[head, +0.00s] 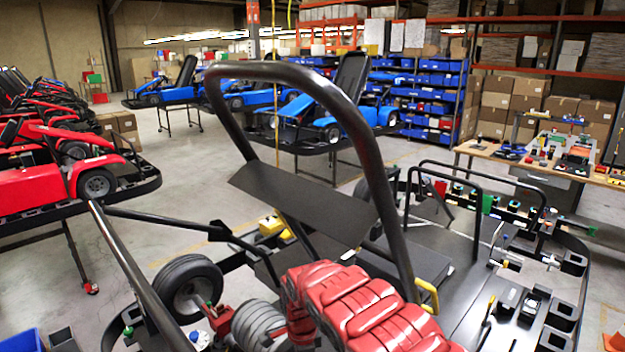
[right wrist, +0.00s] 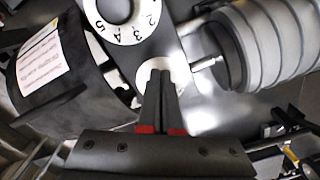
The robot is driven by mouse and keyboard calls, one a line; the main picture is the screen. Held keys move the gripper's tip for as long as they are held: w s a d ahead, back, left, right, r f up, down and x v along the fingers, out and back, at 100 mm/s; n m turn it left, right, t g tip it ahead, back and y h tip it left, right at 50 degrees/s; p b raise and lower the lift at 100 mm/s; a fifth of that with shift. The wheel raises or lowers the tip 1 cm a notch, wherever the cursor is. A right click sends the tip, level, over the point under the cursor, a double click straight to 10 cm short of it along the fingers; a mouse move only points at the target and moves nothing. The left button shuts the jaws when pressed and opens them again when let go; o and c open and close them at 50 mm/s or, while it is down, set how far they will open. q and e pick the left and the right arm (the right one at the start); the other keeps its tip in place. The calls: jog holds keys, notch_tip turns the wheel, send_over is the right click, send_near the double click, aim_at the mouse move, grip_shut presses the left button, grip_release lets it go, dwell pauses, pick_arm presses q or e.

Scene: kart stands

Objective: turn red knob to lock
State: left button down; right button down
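In the right wrist view my right gripper (right wrist: 161,78) has its two black fingers close together, with almost no gap between them. Red patches show at the finger bases. The fingertips lie over a white round plate (right wrist: 150,68) on a dark panel, and they hide its middle. A white dial with numbers (right wrist: 122,14) is above it, cut by the top edge. I cannot make out a red knob; nothing is clearly held between the fingers. In the head view I can make out neither gripper.
A grey ribbed part (right wrist: 270,45) stands right of the fingers and a black round housing with a label (right wrist: 40,65) left. In the head view a black kart hoop (head: 372,165), a wheel (head: 190,285) and red ribbed shapes (head: 365,308) crowd the front. Blue karts (head: 350,105) stand behind.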

jog(key=shift+r, duration=0.1)
jog(key=shift+w+d+r, duration=0.1)
jog(key=shift+d+r, duration=0.05)
jog(key=shift+r, duration=0.1)
jog(key=r, duration=0.5)
jog(key=shift+s+a+r, duration=0.15)
jog(key=shift+s+a, duration=0.1)
jog(key=shift+a, duration=0.1)
jog(key=shift+w+a, duration=0.1)
